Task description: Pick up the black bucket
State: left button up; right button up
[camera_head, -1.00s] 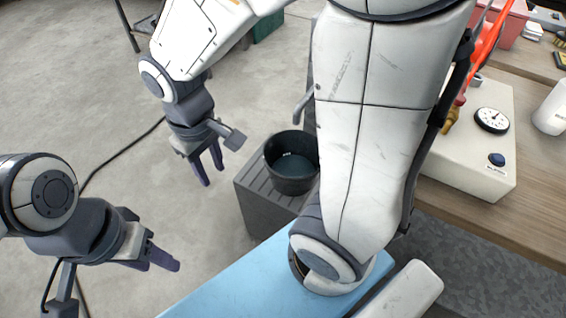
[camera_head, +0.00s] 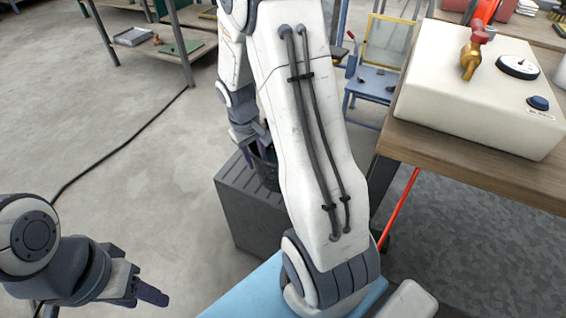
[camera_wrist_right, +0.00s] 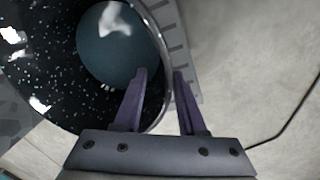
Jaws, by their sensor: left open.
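The black bucket (camera_head: 266,174) stands on a grey ribbed block, partly hidden behind my right arm in the head view. In the right wrist view its dark speckled inner wall (camera_wrist_right: 50,75) and blue-grey bottom fill the left side. My right gripper (camera_head: 257,150) is at the bucket's rim. In the wrist view its two purple fingers (camera_wrist_right: 160,74) are apart, one on the inner side of the rim and one on the outer side, with the rim passing between them. My left gripper (camera_head: 150,292) is open and empty at the lower left, away from the bucket.
The grey block (camera_head: 250,218) sits on the concrete floor. A wooden table (camera_head: 440,155) with a white gauge box (camera_head: 470,95) stands at the right. A shelf (camera_head: 185,45) is at the back left, and a black cable (camera_head: 120,140) crosses the otherwise clear floor.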

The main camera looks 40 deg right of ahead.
aim_at(259, 172)
jog(key=f, duration=0.1)
jog(key=f+b, duration=0.1)
jog(key=f, duration=0.1)
jog(key=f+b, duration=0.1)
jog(key=f, duration=0.1)
jog(key=shift+s+d+f, duration=0.1)
jog(key=shift+d+f, duration=0.1)
jog(key=shift+d, duration=0.1)
jog(key=shift+r, duration=0.1)
grip_shut()
dwell(1.0)
